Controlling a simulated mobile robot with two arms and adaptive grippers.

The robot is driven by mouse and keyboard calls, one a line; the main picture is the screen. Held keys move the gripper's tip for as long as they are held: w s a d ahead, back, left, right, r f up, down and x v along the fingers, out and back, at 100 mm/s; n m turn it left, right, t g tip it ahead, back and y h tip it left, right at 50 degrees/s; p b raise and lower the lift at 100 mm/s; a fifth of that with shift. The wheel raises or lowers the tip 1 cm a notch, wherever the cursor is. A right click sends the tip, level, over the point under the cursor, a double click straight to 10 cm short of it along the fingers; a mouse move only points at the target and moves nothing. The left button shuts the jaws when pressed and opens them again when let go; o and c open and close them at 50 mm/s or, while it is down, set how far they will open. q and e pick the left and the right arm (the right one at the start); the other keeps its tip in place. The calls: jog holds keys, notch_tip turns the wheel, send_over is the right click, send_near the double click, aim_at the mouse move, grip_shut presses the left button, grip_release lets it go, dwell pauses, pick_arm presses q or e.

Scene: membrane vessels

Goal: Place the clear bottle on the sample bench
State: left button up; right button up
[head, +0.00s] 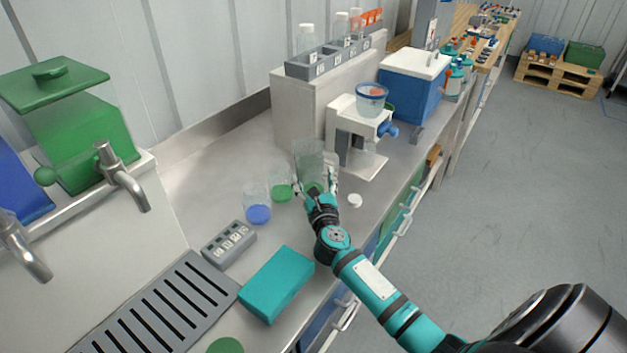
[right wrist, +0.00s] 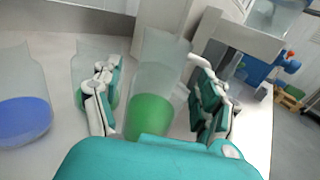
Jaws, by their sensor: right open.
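My right gripper (head: 317,186) is open on the bench (head: 215,185), with its fingers on either side of a tall clear vessel (head: 309,155) with green contents. In the right wrist view this vessel (right wrist: 150,112) stands between the two spread fingers, and I see a gap on the right side. A smaller clear vessel with a green bottom (head: 281,184) and one with a blue bottom (head: 257,207) stand to its left. Clear bottles (head: 306,38) with white caps stand in a grey numbered rack (head: 325,60). Which one the task means I cannot tell. My left gripper is out of view.
A white dispenser (head: 346,120) with a clear cup on top stands just behind the gripper. A white cap (head: 355,200) lies to its right. A teal box (head: 276,283) and a grey block (head: 229,243) lie nearer. The bench's front edge is close on the right.

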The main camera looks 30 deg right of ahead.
jog(key=shift+r, duration=0.15)
jog(key=shift+s+a, duration=0.15)
jog(key=shift+s, duration=0.15)
jog(key=v, duration=1)
jog(key=shift+s+b, duration=0.3)
jog(key=shift+b, duration=0.05)
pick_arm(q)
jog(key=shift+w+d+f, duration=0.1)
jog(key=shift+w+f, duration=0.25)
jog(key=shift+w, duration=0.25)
pick_arm(e)
jog(key=shift+s+a, duration=0.2)
jog(key=shift+s, duration=0.15)
